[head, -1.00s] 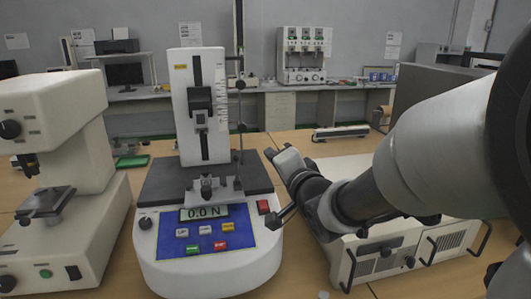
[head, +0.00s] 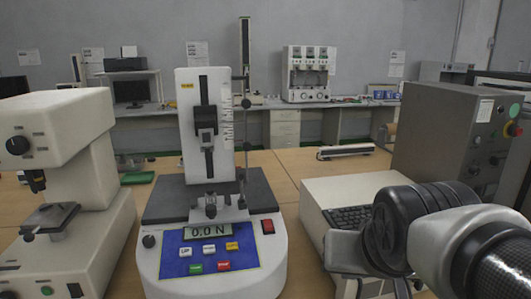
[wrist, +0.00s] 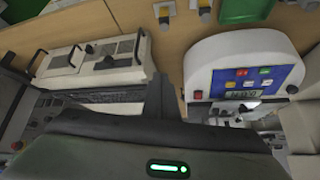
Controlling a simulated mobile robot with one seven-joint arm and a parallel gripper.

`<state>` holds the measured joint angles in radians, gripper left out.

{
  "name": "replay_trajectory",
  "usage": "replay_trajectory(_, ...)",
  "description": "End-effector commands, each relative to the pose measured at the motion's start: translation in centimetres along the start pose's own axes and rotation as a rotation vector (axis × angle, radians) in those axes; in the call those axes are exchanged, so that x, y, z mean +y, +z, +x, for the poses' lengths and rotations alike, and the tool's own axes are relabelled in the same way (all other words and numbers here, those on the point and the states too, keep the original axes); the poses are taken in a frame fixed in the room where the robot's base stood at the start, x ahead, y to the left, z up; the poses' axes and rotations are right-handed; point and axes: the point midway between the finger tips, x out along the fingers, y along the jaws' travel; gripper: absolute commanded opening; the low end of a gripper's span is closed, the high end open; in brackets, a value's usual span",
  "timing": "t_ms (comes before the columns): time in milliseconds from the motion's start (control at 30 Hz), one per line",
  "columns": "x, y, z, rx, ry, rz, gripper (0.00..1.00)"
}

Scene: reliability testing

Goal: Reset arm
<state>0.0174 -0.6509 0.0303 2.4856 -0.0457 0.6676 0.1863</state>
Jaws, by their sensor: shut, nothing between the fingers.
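My arm (head: 420,230) is folded at the lower right of the head view, in front of the white instrument box. The fingers of my gripper cannot be made out there. In the wrist view, the dark body of my gripper fills the bottom, with a lit green light on it. A narrow dark finger piece (wrist: 160,95) stands up at its middle. My gripper is shut and empty, and touches nothing that I can see. The force tester (head: 208,240) stands upright to the left of my arm, apart from it, with 0.0 N on its display.
A white microscope-like instrument (head: 60,170) stands at the left. The white box (head: 335,195) with a keyboard (head: 350,217) on it is partly behind my arm. A grey cabinet (head: 440,130) stands behind at the right. Bare wooden table (head: 262,165) shows behind the tester.

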Motion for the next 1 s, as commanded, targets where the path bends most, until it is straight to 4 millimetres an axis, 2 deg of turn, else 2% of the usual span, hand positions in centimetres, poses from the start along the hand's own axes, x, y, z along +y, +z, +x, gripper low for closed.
replay_trajectory(133,0.4,5.2,-2.8,-0.142,-0.032,-0.135,0.0)
replay_trajectory(200,0.2,3.5,-5.1,-0.152,-0.032,-0.14,0.0)
replay_trajectory(467,-0.1,-0.7,-10.7,-0.152,-0.03,-0.138,0.0)
replay_trajectory(700,-0.5,-5.8,-17.4,-0.151,-0.029,-0.137,0.0)
replay_trajectory(833,-0.6,-7.3,-19.4,-0.152,-0.029,-0.137,0.0)
replay_trajectory(1000,-0.7,-7.8,-20.1,-0.152,-0.029,-0.137,0.0)
